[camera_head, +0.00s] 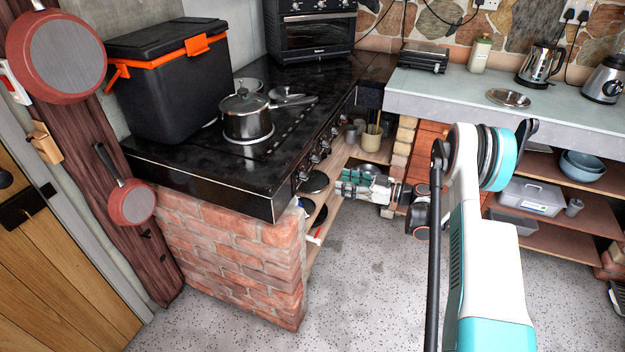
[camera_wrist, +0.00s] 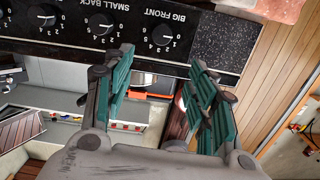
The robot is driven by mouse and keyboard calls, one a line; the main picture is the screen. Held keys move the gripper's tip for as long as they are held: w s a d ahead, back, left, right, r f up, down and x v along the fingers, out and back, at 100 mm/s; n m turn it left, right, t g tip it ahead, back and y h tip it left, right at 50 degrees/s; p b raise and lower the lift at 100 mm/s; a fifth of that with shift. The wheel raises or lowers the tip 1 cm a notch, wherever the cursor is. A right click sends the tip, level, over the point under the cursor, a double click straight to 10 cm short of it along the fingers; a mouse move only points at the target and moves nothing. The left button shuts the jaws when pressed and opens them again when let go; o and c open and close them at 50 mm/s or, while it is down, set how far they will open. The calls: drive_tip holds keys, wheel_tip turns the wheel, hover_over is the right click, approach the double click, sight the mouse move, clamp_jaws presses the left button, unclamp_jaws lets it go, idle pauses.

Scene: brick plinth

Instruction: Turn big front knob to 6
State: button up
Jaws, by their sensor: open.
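The big front knob (camera_wrist: 161,36) is a dark round knob on the black stove panel, beside the upside-down label "BIG FRONT" in the wrist view. Numbers ring it; its exact setting is hard to read. In the head view, the row of knobs (camera_head: 314,158) runs along the stove's right-hand front edge. My gripper (camera_wrist: 161,60) has its teal fingers spread wide, one on each side below the knob in the wrist view, with nothing between them. In the head view my gripper (camera_head: 352,186) is beside the stove front, apart from the knobs.
The small back knob (camera_wrist: 100,22) and another knob (camera_wrist: 42,15) sit left of the big front knob in the wrist view. A steel pot (camera_head: 247,117) and a black cooler (camera_head: 172,75) stand on the stove counter. Shelves below hold pans. The speckled floor (camera_head: 375,290) is clear.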

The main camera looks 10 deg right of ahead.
sight(308, 177)
drive_tip(key=shift+n+y, duration=0.3)
drive_tip(key=b+x, duration=0.1)
drive_tip(key=x, duration=0.3)
drive_tip(key=f+b+x, duration=0.1)
drive_tip(key=x, duration=0.3)
drive_tip(key=f+b+x, duration=0.1)
drive_tip(key=b+x, duration=0.1)
drive_tip(key=x, duration=0.2)
drive_tip(key=shift+w+a, duration=0.2)
drive_tip(key=c, duration=1.1)
